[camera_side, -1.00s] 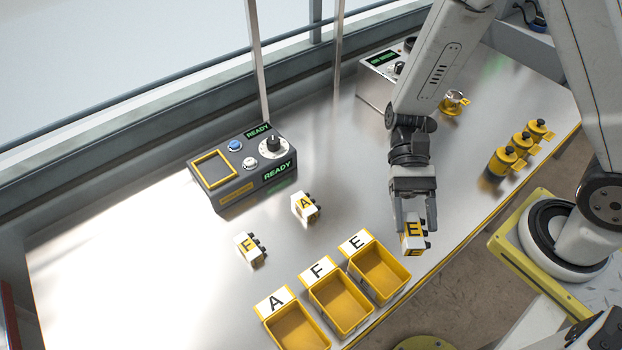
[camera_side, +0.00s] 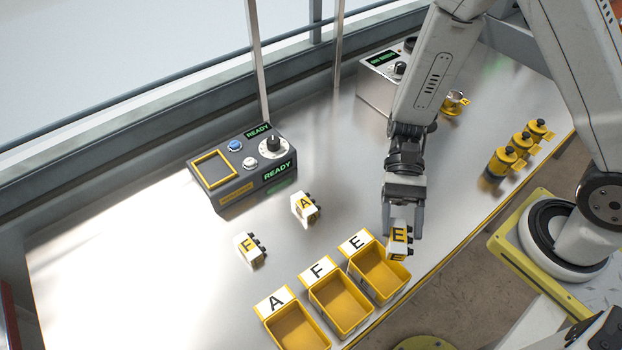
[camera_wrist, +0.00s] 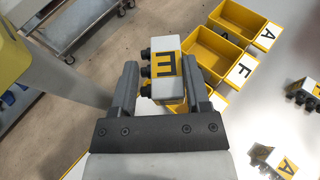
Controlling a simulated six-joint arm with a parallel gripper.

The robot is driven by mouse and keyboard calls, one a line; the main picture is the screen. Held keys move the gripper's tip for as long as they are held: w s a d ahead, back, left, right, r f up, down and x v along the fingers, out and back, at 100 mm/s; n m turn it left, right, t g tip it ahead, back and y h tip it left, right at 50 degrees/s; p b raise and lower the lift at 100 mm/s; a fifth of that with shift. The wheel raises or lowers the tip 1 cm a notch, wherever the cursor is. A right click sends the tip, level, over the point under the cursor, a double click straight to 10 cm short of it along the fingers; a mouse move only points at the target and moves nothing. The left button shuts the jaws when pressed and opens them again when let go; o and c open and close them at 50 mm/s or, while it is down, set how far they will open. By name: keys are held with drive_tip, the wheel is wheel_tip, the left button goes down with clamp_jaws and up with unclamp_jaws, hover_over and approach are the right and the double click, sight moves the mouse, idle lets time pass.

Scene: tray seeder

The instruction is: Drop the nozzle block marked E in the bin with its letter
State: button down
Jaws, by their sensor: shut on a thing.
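The nozzle block marked E (camera_side: 399,241) is white and yellow with dark nozzles. My gripper (camera_side: 403,222) is shut on it and holds it in the air, above or beside the right edge of the E bin. In the wrist view the block (camera_wrist: 168,75) sits between the two fingers of my gripper (camera_wrist: 168,90). The E bin (camera_side: 372,297) is yellow with a white E label (camera_side: 356,242), at the right end of the bin row. In the wrist view the held block and a finger hide most of this bin. The part of the bin that shows in the side view is empty.
The F bin (camera_side: 326,310) and A bin (camera_side: 283,332) stand to the left. Loose blocks marked F (camera_side: 249,248) and A (camera_side: 305,207) lie behind them. A control box (camera_side: 240,170) and several yellow canisters (camera_side: 502,161) stand farther off. The table's front edge is close by.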

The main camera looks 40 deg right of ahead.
drive_tip(key=shift+f, duration=1.55)
unclamp_jaws()
drive_tip(key=v, duration=0.7)
drive_tip(key=shift+w+d, duration=0.3)
drive_tip(key=shift+r, duration=0.1)
drive_tip(key=w+d+r+n+t+h, duration=0.4)
drive_tip(key=d+n+t+h, duration=0.5)
drive_tip(key=t, duration=0.3)
drive_tip(key=shift+d+r+h, duration=0.25)
drive_tip(key=shift+r+h, duration=0.15)
drive_tip(key=shift+r, duration=0.5)
